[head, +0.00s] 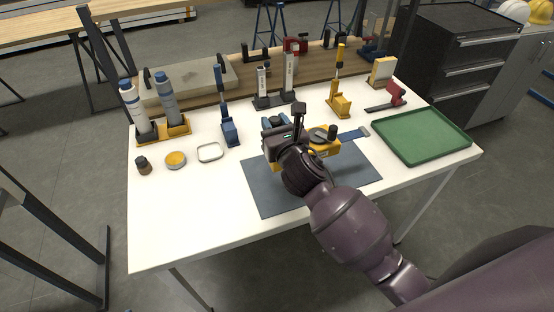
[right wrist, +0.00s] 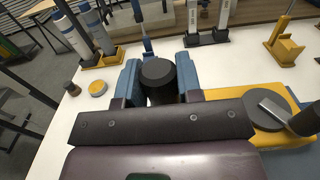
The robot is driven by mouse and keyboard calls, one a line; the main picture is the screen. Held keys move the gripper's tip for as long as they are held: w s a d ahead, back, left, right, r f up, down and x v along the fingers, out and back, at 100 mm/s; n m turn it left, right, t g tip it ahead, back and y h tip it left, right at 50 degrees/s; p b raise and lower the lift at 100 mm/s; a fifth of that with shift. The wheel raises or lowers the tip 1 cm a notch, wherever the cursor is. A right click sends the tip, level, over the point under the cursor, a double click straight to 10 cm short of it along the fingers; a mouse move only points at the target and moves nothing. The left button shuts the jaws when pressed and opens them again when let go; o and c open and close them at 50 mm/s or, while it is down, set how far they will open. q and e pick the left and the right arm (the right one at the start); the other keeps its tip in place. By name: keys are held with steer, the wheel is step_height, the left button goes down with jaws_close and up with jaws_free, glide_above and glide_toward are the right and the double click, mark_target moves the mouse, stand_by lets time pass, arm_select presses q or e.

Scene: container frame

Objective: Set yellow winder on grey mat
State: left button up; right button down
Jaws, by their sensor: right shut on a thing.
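The yellow winder (head: 323,148) has a yellow body with a black knob and shows right of my right gripper in the head view. Its yellow body (right wrist: 262,104) is at the right of the right wrist view. My right gripper (head: 275,122) is over the back part of the grey mat (head: 263,193). In the right wrist view its blue fingers (right wrist: 158,82) are closed around a black cylindrical part that seems to belong to the winder. The gripper hides much of the winder, and I cannot tell whether it touches the mat. My left gripper is out of view.
A green tray (head: 421,136) stands to the right of the mat. Left are a yellow tin (head: 175,160), a dark jar (head: 143,166) and a white dish (head: 210,152). Upright tools in stands, including a blue one (head: 230,132), line the back. The table's front left is clear.

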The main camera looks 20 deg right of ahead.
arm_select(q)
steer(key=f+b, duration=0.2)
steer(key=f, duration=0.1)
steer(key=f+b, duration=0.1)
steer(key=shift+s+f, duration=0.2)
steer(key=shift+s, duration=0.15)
arm_select(e)
step_height(320, 180, down, 11)
steer(key=shift+f, duration=0.1)
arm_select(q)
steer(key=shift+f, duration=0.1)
arm_select(e)
steer(key=shift+f, duration=0.15)
steer(key=c, duration=0.8)
jaws_free()
steer(key=s, duration=1.2)
steer(key=shift+d, duration=0.2)
